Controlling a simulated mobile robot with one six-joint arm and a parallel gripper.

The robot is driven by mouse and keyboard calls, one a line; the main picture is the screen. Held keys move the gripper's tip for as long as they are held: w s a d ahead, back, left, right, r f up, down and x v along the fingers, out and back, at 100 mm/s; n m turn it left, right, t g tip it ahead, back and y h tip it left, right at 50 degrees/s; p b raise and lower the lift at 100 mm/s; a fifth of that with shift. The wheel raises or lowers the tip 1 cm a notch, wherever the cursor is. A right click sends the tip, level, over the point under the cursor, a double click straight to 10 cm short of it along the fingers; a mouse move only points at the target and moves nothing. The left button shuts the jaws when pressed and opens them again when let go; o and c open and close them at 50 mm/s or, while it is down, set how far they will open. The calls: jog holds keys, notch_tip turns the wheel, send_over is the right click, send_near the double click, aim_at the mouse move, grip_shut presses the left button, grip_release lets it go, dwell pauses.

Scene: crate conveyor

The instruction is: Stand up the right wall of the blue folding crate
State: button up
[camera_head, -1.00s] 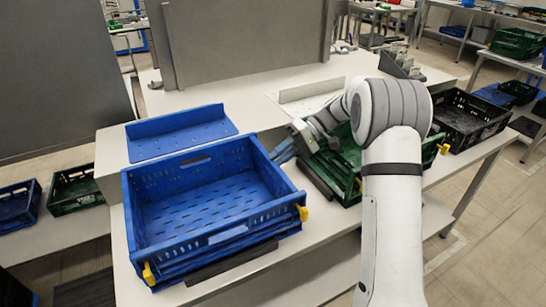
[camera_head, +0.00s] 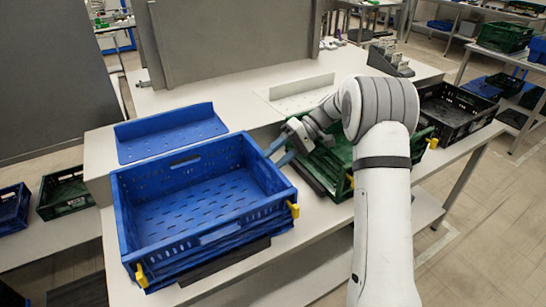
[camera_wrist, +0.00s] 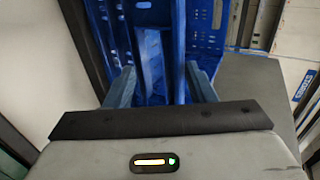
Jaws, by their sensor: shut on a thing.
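The blue folding crate (camera_head: 126,222) sits on the white table in the head view. Its back, left and right walls look upright, and the front side shows stacked blue layers. The right wall (camera_head: 268,170) rises along the crate's right side. My gripper (camera_head: 277,153) is at the outer side of this wall, at its upper edge towards the back. In the wrist view, my gripper's two blue-grey fingers (camera_wrist: 162,88) stand on either side of a blue wall part (camera_wrist: 153,55), shut on it. The exact contact is partly hidden by the gripper body.
A green crate (camera_head: 341,184) stands close to the right, under my arm. A black crate (camera_head: 459,120) is farther right. A blue panel (camera_head: 170,135) lies behind the blue crate. Grey upright panels (camera_head: 232,40) stand at the back. Yellow clips (camera_head: 141,276) stick out at the crate's front.

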jog(key=w+d+p, duration=0.2)
jog(key=w+d, duration=0.1)
jog(key=d, duration=0.3)
jog(key=shift+w+d+r, duration=0.25)
jog(key=shift+w+r, duration=0.05)
jog(key=shift+r, duration=0.15)
dwell(0.4)
jog(key=v, duration=0.7)
jog(key=shift+w+d+r, duration=0.2)
jog(key=shift+d, duration=0.1)
dwell(0.5)
